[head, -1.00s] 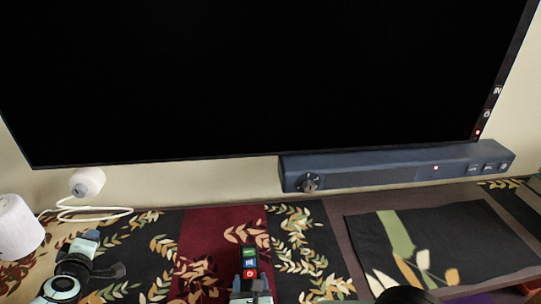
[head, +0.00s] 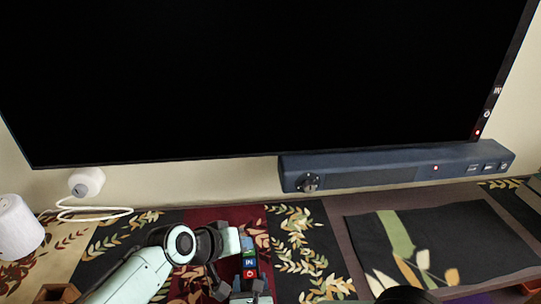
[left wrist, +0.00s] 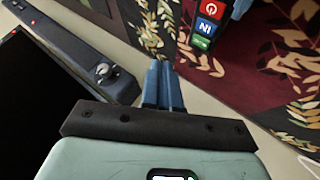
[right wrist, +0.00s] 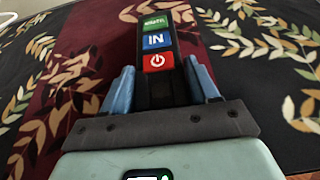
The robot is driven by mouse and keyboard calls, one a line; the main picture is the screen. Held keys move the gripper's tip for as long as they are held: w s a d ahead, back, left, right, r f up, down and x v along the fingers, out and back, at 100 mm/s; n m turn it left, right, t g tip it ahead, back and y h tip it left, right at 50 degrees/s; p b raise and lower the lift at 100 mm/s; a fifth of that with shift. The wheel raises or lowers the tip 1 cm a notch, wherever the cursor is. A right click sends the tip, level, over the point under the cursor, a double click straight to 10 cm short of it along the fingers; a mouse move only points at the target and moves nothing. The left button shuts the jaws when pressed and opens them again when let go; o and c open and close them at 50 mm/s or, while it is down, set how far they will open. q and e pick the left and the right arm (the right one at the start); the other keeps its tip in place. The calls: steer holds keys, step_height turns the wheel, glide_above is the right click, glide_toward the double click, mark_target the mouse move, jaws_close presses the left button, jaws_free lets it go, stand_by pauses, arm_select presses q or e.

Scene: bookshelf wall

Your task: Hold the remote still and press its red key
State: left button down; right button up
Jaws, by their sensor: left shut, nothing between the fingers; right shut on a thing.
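The remote (head: 250,263) is a slim black bar with a green key, a blue IN key (right wrist: 157,40) and a red power key (right wrist: 158,61). It stands out from between the fingers of my right gripper (right wrist: 160,88), which is shut on its lower part. My left gripper (head: 247,243) is shut and empty by the far end of the remote in the head view. In the left wrist view its blue fingertips (left wrist: 162,68) are together, apart from the remote's red key (left wrist: 212,9) at the upper right. The red key is uncovered in all three views.
A large dark screen (head: 260,80) hangs on the wall above a blue-grey soundbar (head: 380,170) with a knob. A white roll-like object (head: 18,228) and a white corded device (head: 87,182) are at the left. A dark leaf-pattern mat (head: 450,245) lies at the right.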

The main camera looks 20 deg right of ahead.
mark_target(247, 276)
arm_select(q)
steer(key=shift+s+d+f, duration=0.1)
steer(key=shift+s+f, duration=0.05)
steer(key=shift+f, duration=4.25)
steer(key=shift+f, duration=0.4)
steer(key=shift+f, duration=0.25)
steer(key=shift+r, duration=0.7)
steer(key=shift+r, duration=0.1)
